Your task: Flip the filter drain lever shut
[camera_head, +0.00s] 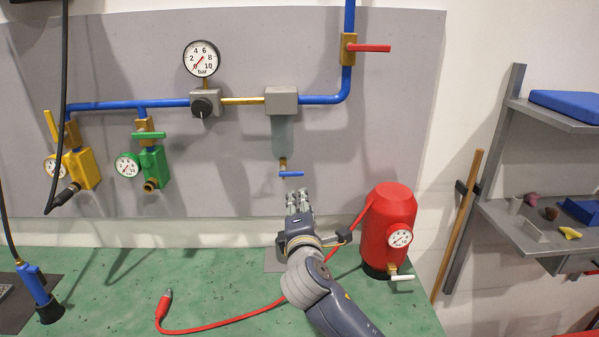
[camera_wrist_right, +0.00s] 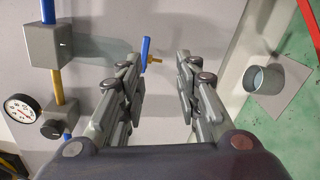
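The filter (camera_head: 283,130) hangs under a grey block on the blue pipe. Its drain has a brass stub (camera_head: 283,163) and a small blue lever (camera_head: 291,174), lying roughly level and pointing right in the head view. My right gripper (camera_head: 298,196) is just below the lever, fingers pointing up towards it. In the right wrist view the gripper (camera_wrist_right: 158,75) is open and empty. The blue lever (camera_wrist_right: 145,50) shows beyond the fingertips, nearer the left finger, apart from both as far as I can tell. My left gripper is not in view.
A cup (camera_wrist_right: 263,80) stands on a grey plate (camera_wrist_right: 288,93), mostly hidden behind my arm in the head view. A red tank (camera_head: 385,235) stands close right of my right arm. A red hose (camera_head: 220,324) lies on the green bench (camera_head: 120,285).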

